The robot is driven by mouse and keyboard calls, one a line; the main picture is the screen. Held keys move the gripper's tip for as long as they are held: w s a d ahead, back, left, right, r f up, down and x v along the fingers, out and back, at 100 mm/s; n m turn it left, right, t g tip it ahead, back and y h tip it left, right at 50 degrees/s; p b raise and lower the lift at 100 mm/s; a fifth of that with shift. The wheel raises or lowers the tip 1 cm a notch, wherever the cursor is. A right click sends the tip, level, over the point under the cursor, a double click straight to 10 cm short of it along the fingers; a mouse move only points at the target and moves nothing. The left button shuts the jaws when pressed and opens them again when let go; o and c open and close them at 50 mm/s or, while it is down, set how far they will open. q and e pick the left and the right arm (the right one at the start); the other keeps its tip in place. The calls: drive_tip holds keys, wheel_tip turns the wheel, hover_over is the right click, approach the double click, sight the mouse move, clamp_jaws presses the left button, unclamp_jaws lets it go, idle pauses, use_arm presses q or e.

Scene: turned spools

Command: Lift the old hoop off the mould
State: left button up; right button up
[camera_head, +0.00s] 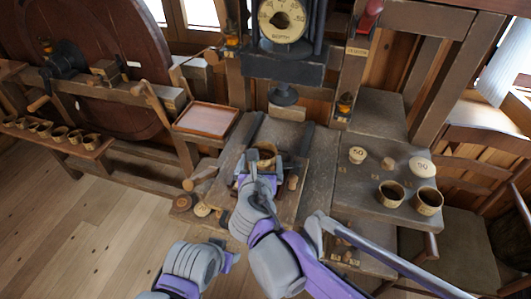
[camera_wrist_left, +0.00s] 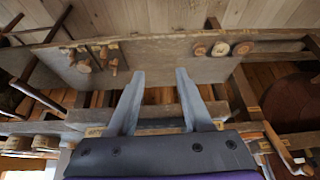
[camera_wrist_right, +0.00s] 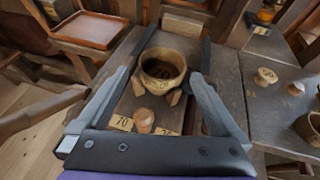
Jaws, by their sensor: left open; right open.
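A round wooden hoop-like piece (camera_wrist_right: 163,70) with dark markings stands upright on the board under the press. It looks like a cup with a dark hollow. I cannot tell hoop from mould in it. It also shows in the head view (camera_head: 265,154). My right gripper (camera_head: 259,166) is open, its fingers at the near left and right of this piece, not closed on it. The same fingers show in the right wrist view (camera_wrist_right: 160,76). My left gripper (camera_head: 232,260) is open and empty, low in front of the bench; its spread fingers show in the left wrist view (camera_wrist_left: 160,74).
A press (camera_head: 284,60) with a round dial stands over the board's back. A small wooden peg (camera_wrist_right: 144,120) stands near the piece beside number tags. Two cups (camera_head: 428,200) and knobs sit on the right bench. An empty reddish tray (camera_head: 207,119) lies at left.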

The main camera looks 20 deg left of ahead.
sight(265, 145)
drive_tip(key=x, duration=0.7)
drive_tip(key=shift+d, duration=0.1)
drive_tip(key=c, duration=1)
drive_tip(key=shift+o, duration=0.2)
